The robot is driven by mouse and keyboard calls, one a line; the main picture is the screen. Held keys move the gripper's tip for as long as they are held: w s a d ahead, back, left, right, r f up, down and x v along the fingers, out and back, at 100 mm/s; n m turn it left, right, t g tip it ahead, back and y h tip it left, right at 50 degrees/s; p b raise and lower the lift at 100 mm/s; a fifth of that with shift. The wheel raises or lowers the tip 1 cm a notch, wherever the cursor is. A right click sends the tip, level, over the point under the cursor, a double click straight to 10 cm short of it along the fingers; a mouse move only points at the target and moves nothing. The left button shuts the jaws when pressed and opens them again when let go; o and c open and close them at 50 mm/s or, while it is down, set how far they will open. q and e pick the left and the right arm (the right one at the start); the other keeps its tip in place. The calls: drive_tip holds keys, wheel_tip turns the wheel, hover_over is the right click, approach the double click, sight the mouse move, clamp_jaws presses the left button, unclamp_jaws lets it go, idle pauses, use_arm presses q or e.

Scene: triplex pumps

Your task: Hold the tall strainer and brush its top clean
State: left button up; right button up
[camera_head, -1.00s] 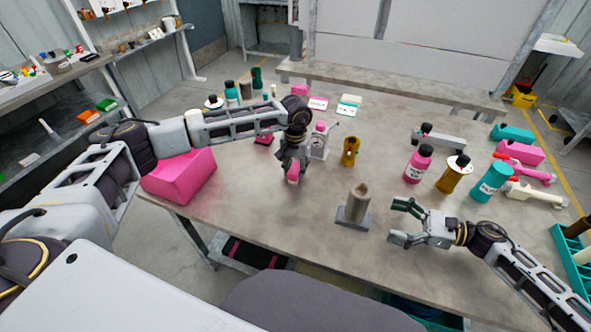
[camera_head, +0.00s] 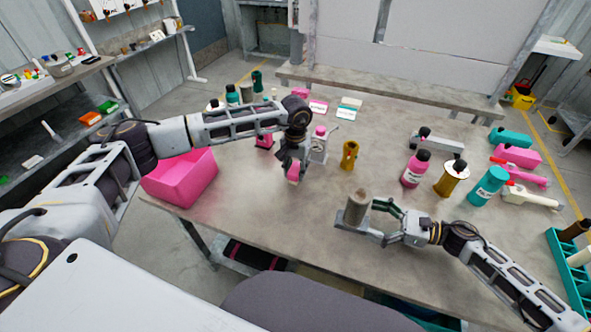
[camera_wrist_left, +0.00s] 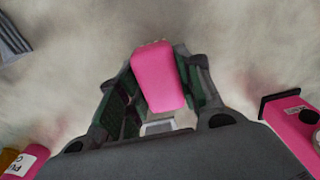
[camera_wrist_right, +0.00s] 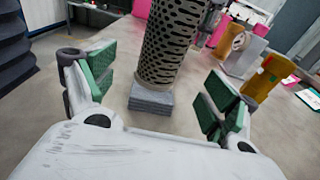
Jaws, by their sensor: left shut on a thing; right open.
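The tall strainer (camera_head: 355,209) stands upright on a grey block near the table's front edge. In the right wrist view its perforated mesh side (camera_wrist_right: 172,40) rises between and beyond the fingers. My right gripper (camera_head: 372,219) is open, its fingers reaching toward the strainer from the right; the grip is not closed on it. My left gripper (camera_head: 292,170) is shut on a pink block-shaped thing, seemingly the brush (camera_wrist_left: 158,76), held above the table left of the strainer.
A yellow-brown holder (camera_head: 349,155) stands behind the strainer. Pink (camera_head: 416,169), brown (camera_head: 452,177) and teal (camera_head: 489,186) bottles stand to the right. A pink bin (camera_head: 180,178) is at the left edge. The table between left gripper and strainer is clear.

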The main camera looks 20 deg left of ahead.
sight(358, 215)
use_arm(q)
drive_tip(key=shift+r, duration=0.25)
use_arm(e)
drive_tip(key=shift+a, duration=0.5)
use_arm(q)
drive_tip(key=shift+f+b, duration=0.35)
drive_tip(key=shift+f, duration=0.1)
use_arm(e)
drive_tip(key=shift+a+f, duration=0.2)
drive_tip(key=shift+a, duration=0.55)
use_arm(q)
drive_tip(key=shift+f+b, duration=0.4)
use_arm(e)
drive_tip(key=shift+a, duration=1.15)
drive_tip(key=shift+c, duration=0.2)
drive_tip(key=c, duration=1)
